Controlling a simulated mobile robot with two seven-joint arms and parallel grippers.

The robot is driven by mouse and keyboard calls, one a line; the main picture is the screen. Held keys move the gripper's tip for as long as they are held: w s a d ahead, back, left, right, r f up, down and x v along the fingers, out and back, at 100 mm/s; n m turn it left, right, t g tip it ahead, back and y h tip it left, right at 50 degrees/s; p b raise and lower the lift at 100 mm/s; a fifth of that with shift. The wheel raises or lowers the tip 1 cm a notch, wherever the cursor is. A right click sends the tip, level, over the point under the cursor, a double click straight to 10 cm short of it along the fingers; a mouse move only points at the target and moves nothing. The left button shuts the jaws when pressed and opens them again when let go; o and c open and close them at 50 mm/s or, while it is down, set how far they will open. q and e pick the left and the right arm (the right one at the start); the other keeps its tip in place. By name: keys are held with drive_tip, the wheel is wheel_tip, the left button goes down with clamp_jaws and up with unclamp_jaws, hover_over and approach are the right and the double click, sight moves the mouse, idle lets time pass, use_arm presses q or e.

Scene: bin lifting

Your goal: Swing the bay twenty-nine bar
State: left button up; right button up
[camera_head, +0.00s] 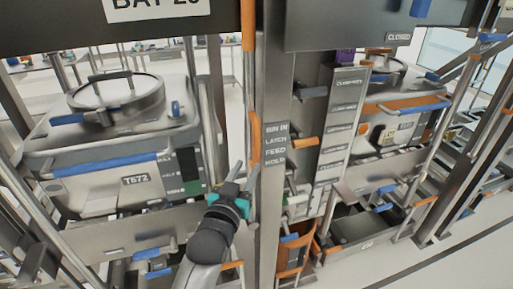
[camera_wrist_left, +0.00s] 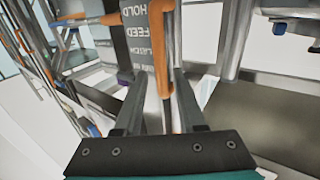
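A sign reading BAY and a number, cut off by the top edge, hangs at upper left (camera_head: 157,7). An upright orange bar (camera_head: 249,75) runs down the left side of the grey post labelled BIN IN, LATCH, FEED, HOLD. The left wrist view shows an orange bar (camera_wrist_left: 161,45) beside that lettering, its lower end between my fingers in the picture. My left gripper (camera_head: 244,177) is just below and left of the bar's lower part; in the wrist view (camera_wrist_left: 158,103) its fingers are apart. I cannot tell whether they touch the bar. My right gripper is out of view.
A steel bin labelled T572 (camera_head: 104,172) with a round lid and blue handles stands left. The grey post (camera_head: 272,130) is close to my left gripper. A short orange handle (camera_head: 292,143) sticks out right of it. Another bin (camera_head: 400,120) stands right; open floor lies lower right.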

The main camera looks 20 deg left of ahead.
sight(255, 151)
use_arm(q)
drive_tip(key=w, duration=0.9)
drive_tip(key=shift+w, duration=0.1)
clamp_jaws()
idle(1.4)
